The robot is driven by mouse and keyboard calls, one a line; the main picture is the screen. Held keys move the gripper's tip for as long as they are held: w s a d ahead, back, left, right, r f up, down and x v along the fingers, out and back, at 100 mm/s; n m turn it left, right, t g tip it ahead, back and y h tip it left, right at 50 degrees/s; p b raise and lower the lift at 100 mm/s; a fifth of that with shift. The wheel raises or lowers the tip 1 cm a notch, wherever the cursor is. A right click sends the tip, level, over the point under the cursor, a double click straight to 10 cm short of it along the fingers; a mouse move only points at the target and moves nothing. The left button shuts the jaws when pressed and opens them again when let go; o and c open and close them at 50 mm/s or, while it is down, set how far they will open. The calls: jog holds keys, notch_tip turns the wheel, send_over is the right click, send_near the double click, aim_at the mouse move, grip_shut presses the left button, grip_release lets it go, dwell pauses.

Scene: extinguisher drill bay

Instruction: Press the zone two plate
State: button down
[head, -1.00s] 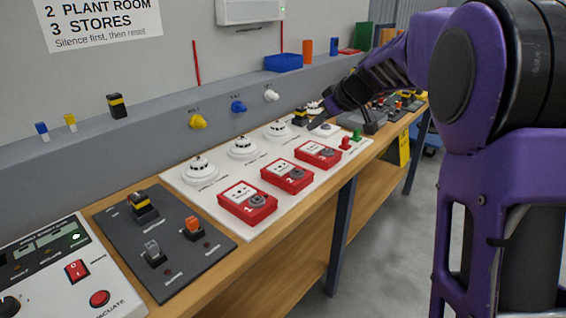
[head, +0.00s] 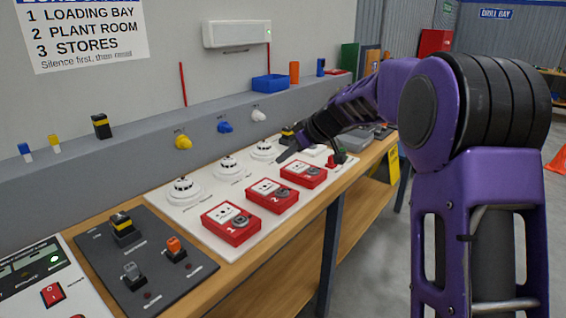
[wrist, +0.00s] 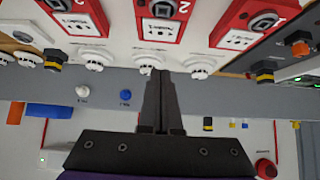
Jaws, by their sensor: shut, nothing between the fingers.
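The zone two plate is the middle of three red call-point boxes (head: 272,196), marked 2, on a white board; its face has a white panel and a grey round part. It also shows upside down at the top of the wrist view (wrist: 163,20). My gripper (head: 280,160) is shut and empty, over the white board beyond the boxes, between the detectors and box three. In the wrist view the closed fingertips (wrist: 157,73) overlap the white detector behind box two. They appear apart from the plate; their height above the board is unclear.
Red box one (head: 231,223) and box three (head: 303,174) flank the plate. White round detectors (head: 184,190) stand behind them. A dark switch panel (head: 145,262) lies to the left. Coloured knobs (head: 183,142) stick out from the grey ledge behind. The wooden bench edge (head: 262,252) is in front.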

send_over(263, 186)
jog(key=s+d, duration=0.2)
notch_tip(263, 186, down, 6)
jog(key=shift+d+r, duration=0.15)
jog(key=shift+r, duration=0.1)
notch_tip(263, 186, down, 3)
jog(key=shift+r+b, duration=0.2)
jog(key=shift+b, duration=0.1)
jog(key=shift+f, duration=0.7)
jog(key=shift+w, duration=0.15)
